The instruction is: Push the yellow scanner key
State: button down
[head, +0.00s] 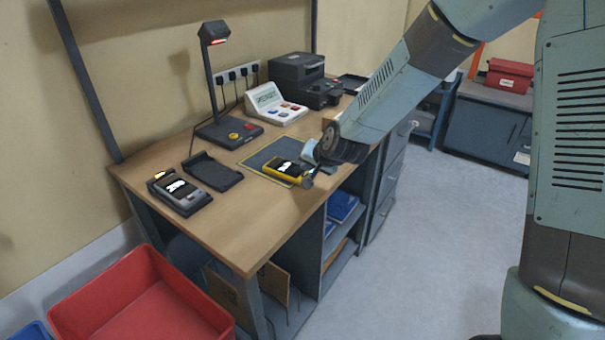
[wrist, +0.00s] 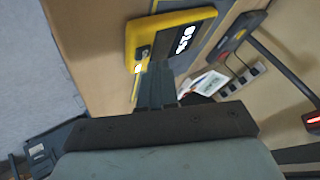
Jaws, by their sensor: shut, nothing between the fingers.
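The yellow scanner (head: 274,173) lies on a dark mat on the wooden bench, with a black face and white marks on its display. It also shows at the top of the wrist view (wrist: 137,32), with a small pale key (wrist: 145,52) at its near end, beside a bright yellow spot. My gripper (head: 309,180) is shut and empty at the scanner's right end, close to the bench's front edge. In the wrist view the closed fingers (wrist: 156,68) reach up to that end of the scanner. I cannot tell whether they touch it. The fingertips partly hide the key's surroundings.
A grey scanner (head: 182,190) sits in a cradle at left, beside an empty black cradle (head: 212,174). Behind stand a lamp (head: 214,85) with red and yellow buttons on its base, a white keypad unit (head: 275,105) and a black printer (head: 298,75). A red bin (head: 150,305) stands below.

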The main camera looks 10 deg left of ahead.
jog(key=shift+r, duration=0.1)
jog(key=shift+r, duration=2.9)
jog(key=shift+s, duration=0.2)
